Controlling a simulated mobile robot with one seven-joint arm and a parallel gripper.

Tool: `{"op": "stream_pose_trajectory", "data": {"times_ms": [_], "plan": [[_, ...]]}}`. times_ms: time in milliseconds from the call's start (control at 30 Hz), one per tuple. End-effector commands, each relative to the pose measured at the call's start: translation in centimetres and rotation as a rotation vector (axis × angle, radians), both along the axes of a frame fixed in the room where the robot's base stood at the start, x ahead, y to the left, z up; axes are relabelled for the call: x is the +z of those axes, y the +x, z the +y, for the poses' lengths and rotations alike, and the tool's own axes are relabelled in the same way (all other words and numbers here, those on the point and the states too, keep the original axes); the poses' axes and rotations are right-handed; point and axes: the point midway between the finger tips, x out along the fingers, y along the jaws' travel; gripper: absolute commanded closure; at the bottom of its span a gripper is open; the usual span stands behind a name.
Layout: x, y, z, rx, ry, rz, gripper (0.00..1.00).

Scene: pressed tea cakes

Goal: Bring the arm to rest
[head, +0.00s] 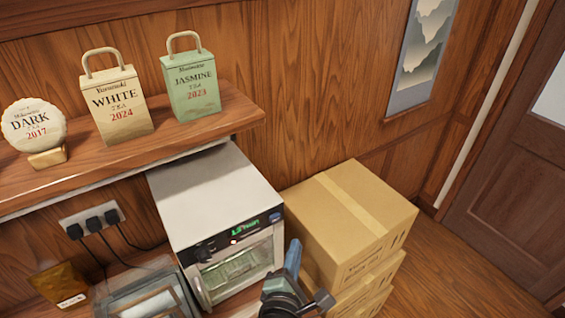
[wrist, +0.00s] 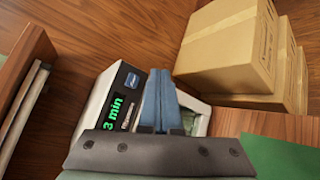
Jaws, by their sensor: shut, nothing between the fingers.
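My gripper (head: 293,256) shows at the bottom of the head view, in front of the lower right corner of a white oven-like appliance (head: 208,189). Its blue fingers are together and hold nothing. In the wrist view my gripper (wrist: 161,75) points toward the same appliance (wrist: 101,96), whose green display reads "3 min". The appliance's door looks closed, with a lit window on its front. I cannot tell from the views how far the fingertips are from the appliance.
Stacked cardboard boxes (head: 345,215) stand right of the appliance. A wooden shelf (head: 180,132) above left holds a round dark tea cake (head: 33,124), a white tea bag (head: 115,102) and a jasmine tea bag (head: 190,82). A clear container (head: 145,290) stands lower left. Floor at right is free.

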Motion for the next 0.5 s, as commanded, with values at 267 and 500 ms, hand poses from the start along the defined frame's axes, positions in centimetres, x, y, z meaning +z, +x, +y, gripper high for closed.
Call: {"op": "stream_pose_trajectory", "data": {"times_ms": [267,500], "plan": [[4.7,1.9,-0.1,-0.033,0.18,-0.119,1.0],[22.0,3.2,-0.5,0.001,0.882,-0.508,1.0]]}}
